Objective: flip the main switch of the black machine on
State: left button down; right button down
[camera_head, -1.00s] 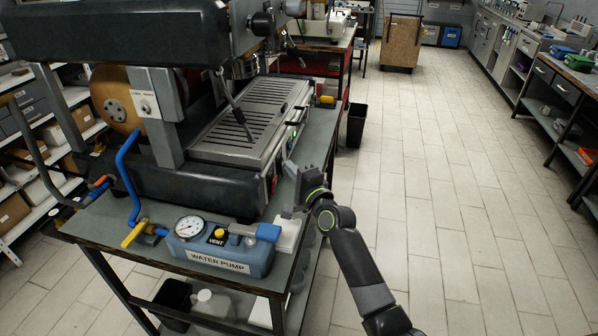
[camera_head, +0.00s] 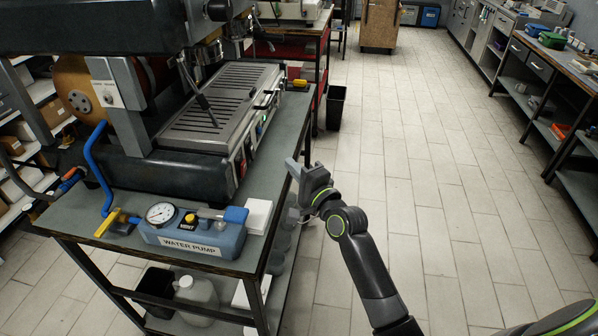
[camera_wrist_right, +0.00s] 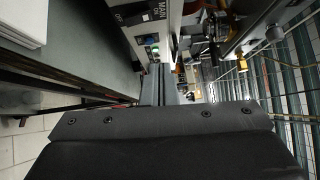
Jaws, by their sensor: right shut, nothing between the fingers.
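The black machine (camera_head: 165,175) is a large coffee machine on a workbench at the left of the head view. Its front panel faces right and carries a red switch (camera_head: 241,166) near its near end. In the right wrist view the panel (camera_wrist_right: 135,40) bears a label reading MAIN (camera_wrist_right: 152,12), with a small green part (camera_wrist_right: 151,39) beside it. The main switch's position cannot be told. My right gripper (camera_head: 294,168) is right of the panel, apart from it and near the bench edge. Its fingers (camera_wrist_right: 160,82) are shut and empty, pointing toward the panel area. My left gripper is out of view.
A blue water pump (camera_head: 195,232) with a gauge and a white block (camera_head: 259,216) stand on the near bench (camera_head: 150,255). A dark bin (camera_head: 336,107) stands beyond my gripper. The tiled floor (camera_head: 430,200) to the right is clear.

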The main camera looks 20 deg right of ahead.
jog(key=shift+v, duration=0.95)
jog(key=shift+r, duration=0.15)
jog(key=s+d+f+n+g+h, duration=0.1)
jog(key=s+d+f+n+g, duration=0.2)
jog(key=f, duration=0.9)
jog(key=s+d+f+n+g+h, duration=0.15)
jog(key=s+f, duration=0.45)
jog(key=f, duration=0.7)
jog(key=s+d+f+n+g+h, duration=0.2)
jog(key=s+d+f+g, duration=0.15)
jog(key=f, duration=0.85)
jog(key=s+d+f+n+g, duration=0.2)
jog(key=s+f+n+g, duration=0.15)
jog(key=s+f, duration=1.1)
jog(key=s+f+n+g, duration=0.2)
jog(key=s+f, duration=0.1)
jog(key=s, duration=0.9)
jog(key=s+d+f+n+g+h, duration=0.1)
jog(key=s+f+n+g, duration=0.2)
jog(key=s, duration=1)
jog(key=shift+s, duration=0.35)
